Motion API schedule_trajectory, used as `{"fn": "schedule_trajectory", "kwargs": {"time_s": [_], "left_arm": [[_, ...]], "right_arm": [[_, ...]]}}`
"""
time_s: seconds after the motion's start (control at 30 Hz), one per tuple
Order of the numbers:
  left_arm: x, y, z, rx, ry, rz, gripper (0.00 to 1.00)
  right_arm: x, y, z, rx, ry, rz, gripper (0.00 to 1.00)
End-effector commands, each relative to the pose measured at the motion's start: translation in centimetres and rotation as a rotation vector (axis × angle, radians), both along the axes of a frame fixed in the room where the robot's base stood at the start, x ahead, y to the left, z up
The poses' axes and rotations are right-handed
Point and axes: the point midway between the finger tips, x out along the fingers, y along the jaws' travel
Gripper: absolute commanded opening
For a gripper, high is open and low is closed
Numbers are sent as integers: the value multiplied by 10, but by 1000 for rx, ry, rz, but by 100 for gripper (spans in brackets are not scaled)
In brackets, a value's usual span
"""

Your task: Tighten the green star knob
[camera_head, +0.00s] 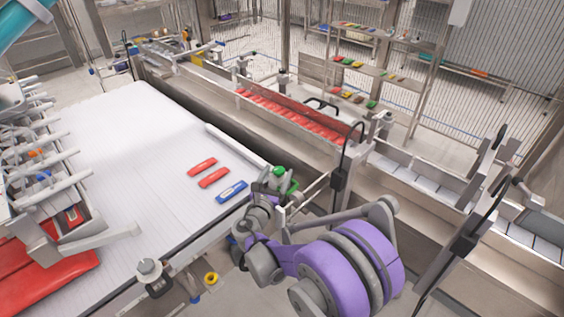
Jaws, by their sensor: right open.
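The green star knob (279,170) is small and sits at the near right edge of the white conveyor belt, beside the end of a long white rail. My right gripper (277,182) is open and right at the knob, at the end of my purple and grey arm. Its fingers and wrist hide part of the knob and its mount. I cannot tell whether the fingers touch the knob. A further green part shows just below and right of it. My left gripper is not in view.
Two red packets (214,177) and a blue packet (232,192) lie on the white belt (120,130). A picker frame (40,170) with white arms stands at left. A channel with red packs (290,115) runs behind the knob. A yellow-ringed knob (211,279) sits below the belt edge.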

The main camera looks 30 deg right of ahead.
Motion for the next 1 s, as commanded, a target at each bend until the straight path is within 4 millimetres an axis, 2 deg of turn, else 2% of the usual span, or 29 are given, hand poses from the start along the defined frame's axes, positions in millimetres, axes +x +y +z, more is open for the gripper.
{"fn": "schedule_trajectory", "kwargs": {"time_s": [0.1, 0.3, 0.67, 0.77, 1.0], "left_arm": [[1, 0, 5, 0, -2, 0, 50], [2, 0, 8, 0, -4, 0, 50], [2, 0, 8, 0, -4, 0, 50], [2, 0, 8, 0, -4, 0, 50], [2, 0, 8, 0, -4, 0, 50]], "right_arm": [[16, -17, 1, 0, -1, -3, 76], [33, -33, 1, 1, -1, -2, 76], [38, -36, 0, 1, -1, 0, 76], [38, -36, 0, 1, -1, -1, 62], [37, -36, 0, 1, -1, -1, 19]]}}
